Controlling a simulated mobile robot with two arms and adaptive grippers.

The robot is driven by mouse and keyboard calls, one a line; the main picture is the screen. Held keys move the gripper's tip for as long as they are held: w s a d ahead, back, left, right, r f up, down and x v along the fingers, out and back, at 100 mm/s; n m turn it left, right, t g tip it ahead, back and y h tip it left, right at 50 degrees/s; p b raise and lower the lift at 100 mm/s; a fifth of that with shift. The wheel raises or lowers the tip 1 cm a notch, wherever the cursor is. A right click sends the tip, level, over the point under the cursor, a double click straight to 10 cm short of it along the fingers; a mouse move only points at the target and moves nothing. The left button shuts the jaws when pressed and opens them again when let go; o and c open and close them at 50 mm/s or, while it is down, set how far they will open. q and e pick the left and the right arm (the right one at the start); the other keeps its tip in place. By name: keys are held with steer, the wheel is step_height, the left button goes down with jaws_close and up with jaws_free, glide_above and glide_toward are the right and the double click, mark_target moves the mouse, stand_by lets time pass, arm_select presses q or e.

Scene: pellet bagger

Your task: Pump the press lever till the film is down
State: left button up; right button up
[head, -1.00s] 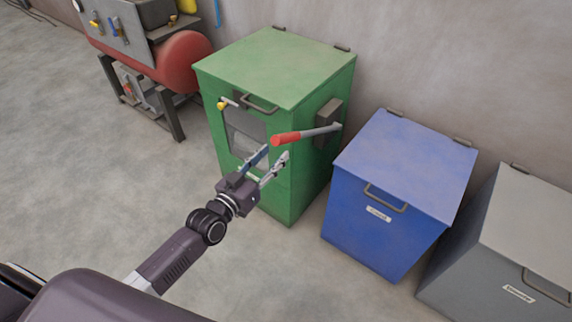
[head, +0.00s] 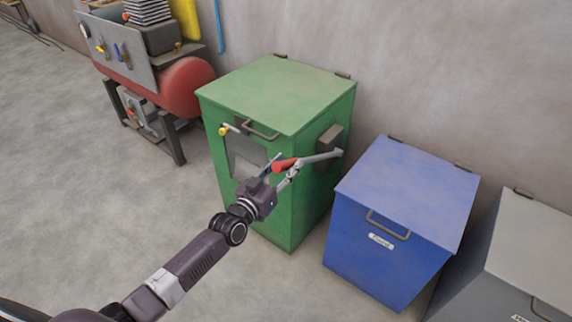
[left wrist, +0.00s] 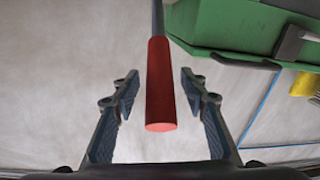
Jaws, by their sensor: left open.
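The press lever is a grey rod with a red grip (head: 284,166), fixed to a dark bracket (head: 329,148) on the right side of the green press box (head: 283,96). My left gripper (head: 279,168) is open at the lever's free end in the head view. In the left wrist view the red grip (left wrist: 160,88) lies between the two spread fingers of my left gripper (left wrist: 160,100), with a gap on each side. The press front has a dark window (head: 246,152), partly hidden by my gripper. I cannot make out the film. My right gripper is not in view.
A blue lidded bin (head: 393,218) and a grey bin (head: 515,262) stand to the right of the press. A red tank on a stand (head: 184,86) is at the left. The wall is close behind. The floor at the left is clear.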

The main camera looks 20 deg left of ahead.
arm_select(q)
jaws_close()
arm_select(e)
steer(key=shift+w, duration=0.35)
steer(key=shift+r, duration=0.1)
